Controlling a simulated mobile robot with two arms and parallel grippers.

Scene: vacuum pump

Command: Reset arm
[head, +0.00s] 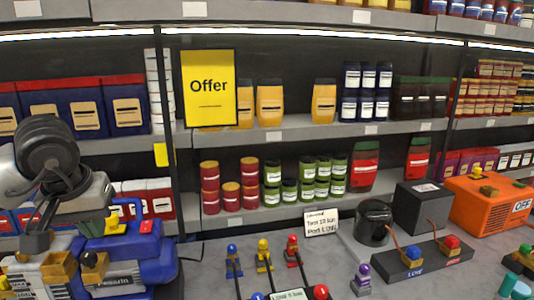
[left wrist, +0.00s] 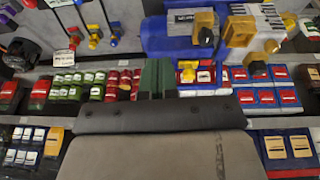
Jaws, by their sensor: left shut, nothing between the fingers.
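My left arm comes in from the left in the head view. Its gripper (head: 38,232) points down, shut and empty, in front of or just above the blue vacuum pump (head: 150,262). I cannot tell whether it touches the pump. The pump has a grey label plate, brass-coloured fittings and red and yellow parts. In the left wrist view, which is upside down, the closed green-grey fingers (left wrist: 157,78) show at the centre with nothing between them. The pump (left wrist: 165,38) shows above them in that picture. My right gripper is not in view.
Several valves with coloured knobs (head: 263,255) stand on the grey worktop (head: 215,255) right of the pump. A black gauge (head: 374,222), dark box (head: 422,205) and orange unit (head: 490,203) stand farther right. Stocked shelves (head: 290,133) with a yellow offer sign (head: 209,88) rise behind.

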